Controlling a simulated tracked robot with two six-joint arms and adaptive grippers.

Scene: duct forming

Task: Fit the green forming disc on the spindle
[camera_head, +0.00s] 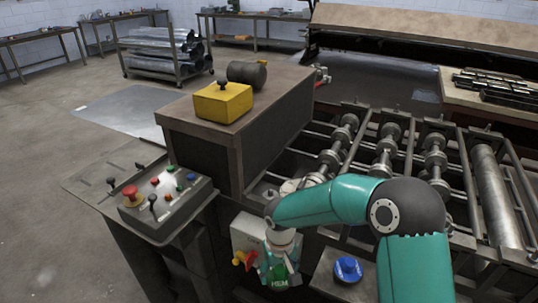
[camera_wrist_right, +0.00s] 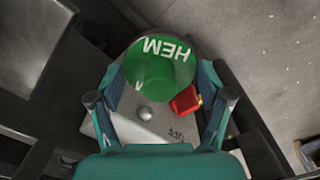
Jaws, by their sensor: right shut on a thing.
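The green forming disc (camera_wrist_right: 158,72), lettered HEM, is between the fingers of my right gripper (camera_wrist_right: 160,85) in the right wrist view. My right gripper is shut on it. In the head view the disc (camera_head: 279,276) shows low in the middle, partly covered by the gripper (camera_head: 280,258). The disc is in front of a light grey box (camera_head: 246,233). In the wrist view a rounded metal stub (camera_wrist_right: 146,113) shows beyond the disc; I cannot tell whether it is the spindle. My left gripper is in neither view.
A blue disc (camera_head: 347,268) lies on a small stand to the right. A red and yellow lever (camera_head: 243,260) is close beside the gripper. A control box (camera_head: 167,202) stands left, a brown cabinet (camera_head: 205,146) behind, and rollers (camera_head: 388,140) to the right.

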